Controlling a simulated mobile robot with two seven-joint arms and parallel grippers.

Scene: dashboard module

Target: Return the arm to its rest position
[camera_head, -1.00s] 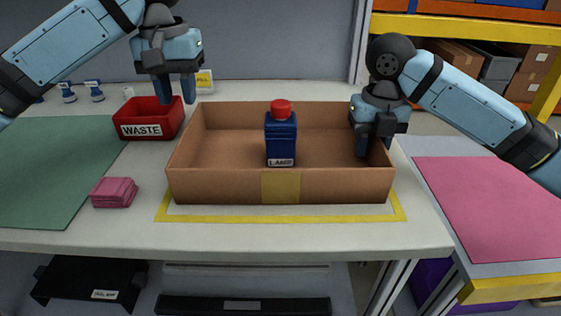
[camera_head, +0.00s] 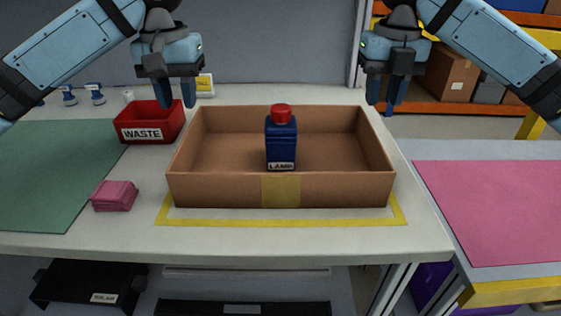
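My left gripper (camera_head: 177,92) hangs pointing down above and just right of the red waste bin, with a gap between its fingers and nothing held. My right gripper (camera_head: 382,96) hangs pointing down above the back right corner of the cardboard box, with its fingers apart and nothing between them. Both arms come in from the upper corners of the head view.
The open cardboard box (camera_head: 335,190) holds an upright blue bottle with a red cap (camera_head: 281,145). A red waste bin (camera_head: 150,122), pink cloths (camera_head: 115,196) and a green mat (camera_head: 50,180) are on the left. A pink mat (camera_head: 490,210) lies on the right.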

